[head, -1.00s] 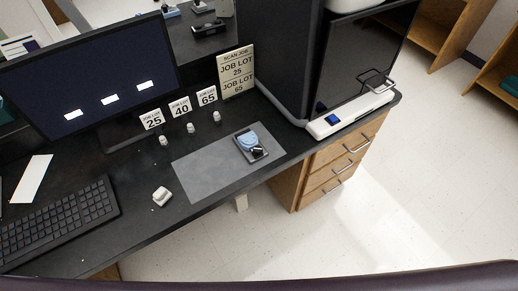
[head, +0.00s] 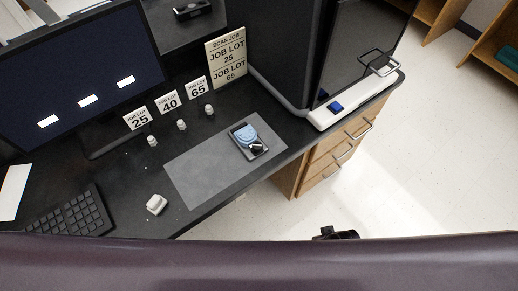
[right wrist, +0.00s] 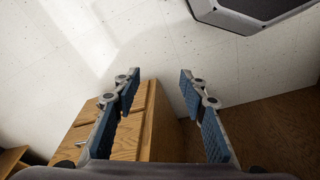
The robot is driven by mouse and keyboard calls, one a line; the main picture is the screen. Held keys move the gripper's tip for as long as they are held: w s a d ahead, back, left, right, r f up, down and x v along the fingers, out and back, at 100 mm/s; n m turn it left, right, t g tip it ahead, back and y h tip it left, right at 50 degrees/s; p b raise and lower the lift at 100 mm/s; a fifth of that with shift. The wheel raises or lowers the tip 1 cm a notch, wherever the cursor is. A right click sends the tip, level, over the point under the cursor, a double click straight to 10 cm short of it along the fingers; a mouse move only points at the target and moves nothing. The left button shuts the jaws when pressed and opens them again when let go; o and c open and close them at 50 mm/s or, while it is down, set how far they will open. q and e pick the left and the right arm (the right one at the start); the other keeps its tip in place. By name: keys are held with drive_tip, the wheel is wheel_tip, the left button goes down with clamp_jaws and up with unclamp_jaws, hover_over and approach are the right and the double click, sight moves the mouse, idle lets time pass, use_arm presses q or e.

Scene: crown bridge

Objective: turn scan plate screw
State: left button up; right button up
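The scan plate (head: 263,153) is a small dark plate lying on a grey mat (head: 200,176) on the black desk in the head view. A light blue piece (head: 243,134) sits on it, with a small dark knob (head: 256,148) at its near end, which may be the screw. My right gripper (right wrist: 158,82) shows in the right wrist view with its two blue-padded fingers wide apart and nothing between them. It is away from the plate, which that view does not show. My left gripper is not in view.
A scanner-like machine (head: 325,118) with a blue button stands right of the mat. Three small white pieces stand before cards 25, 40 and 65 (head: 198,88). Wooden drawers (head: 330,158) are below.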

drive_tip(key=w+a+r+t, duration=0.1)
drive_tip(key=w+r, duration=0.2)
drive_tip(key=r, duration=0.4)
drive_tip(key=w+a+r+m+t+b, duration=0.1)
drive_tip(key=w+r+t, duration=0.1)
drive_tip(key=r, duration=0.5)
drive_tip(key=w+a+r+t, duration=0.1)
drive_tip(key=w+r, duration=0.2)
drive_tip(key=r, duration=0.4)
drive_tip(key=n+t+y+p, duration=0.1)
drive_tip(key=t+y, duration=0.1)
drive_tip(key=t, duration=0.5)
approach(258, 148)
drive_tip(key=x, duration=0.8)
drive_tip(key=shift+w+f, duration=0.15)
drive_tip(key=shift+w, duration=0.05)
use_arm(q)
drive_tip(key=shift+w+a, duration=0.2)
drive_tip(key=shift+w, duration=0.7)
use_arm(e)
clamp_jaws()
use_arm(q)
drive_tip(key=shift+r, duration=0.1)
use_arm(e)
drive_tip(key=shift+y, duration=0.3)
